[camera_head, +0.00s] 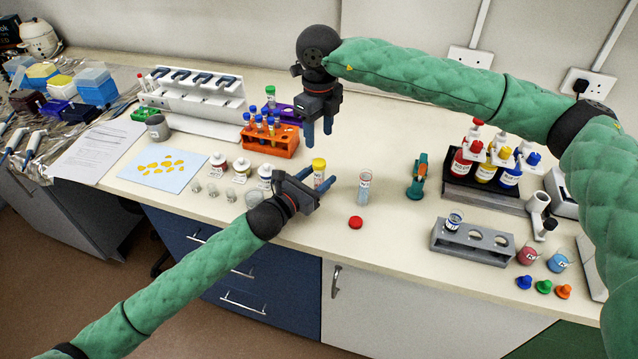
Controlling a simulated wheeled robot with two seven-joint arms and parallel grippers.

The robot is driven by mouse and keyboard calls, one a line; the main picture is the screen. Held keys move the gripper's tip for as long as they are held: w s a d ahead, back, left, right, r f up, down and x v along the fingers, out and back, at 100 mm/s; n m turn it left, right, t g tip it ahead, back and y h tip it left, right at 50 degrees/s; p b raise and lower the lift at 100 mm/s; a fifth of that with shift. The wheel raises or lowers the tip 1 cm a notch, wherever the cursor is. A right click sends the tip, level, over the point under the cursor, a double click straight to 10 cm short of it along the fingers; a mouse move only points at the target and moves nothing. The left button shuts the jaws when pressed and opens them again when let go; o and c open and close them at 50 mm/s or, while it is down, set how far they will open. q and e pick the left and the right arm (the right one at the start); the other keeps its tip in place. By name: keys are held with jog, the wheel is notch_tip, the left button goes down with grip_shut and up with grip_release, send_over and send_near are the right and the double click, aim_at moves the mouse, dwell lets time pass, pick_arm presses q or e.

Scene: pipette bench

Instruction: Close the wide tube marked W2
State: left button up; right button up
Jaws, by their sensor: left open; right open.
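A clear wide tube (364,190) with a small white label stands upright and uncapped on the bench, with some pinkish content. A red cap (356,222) lies on the bench just in front of it. Another tube with a yellow cap (319,164) stands to its left. I cannot read the labels, so I cannot tell which tube is W2. My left gripper (317,181) is open, its fingers close to the yellow-capped tube; I cannot tell whether they touch it. My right gripper (318,132) is open and empty, pointing down above and behind that tube.
An orange rack (271,146) of capped tubes stands behind my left gripper. Several small jars stand left of it. A teal tool (419,178), a grey rack (471,245) and a bottle stand (486,192) are at right. Free bench surrounds the clear tube.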

pick_arm(q)
jog(key=shift+x, duration=1.1)
grip_shut()
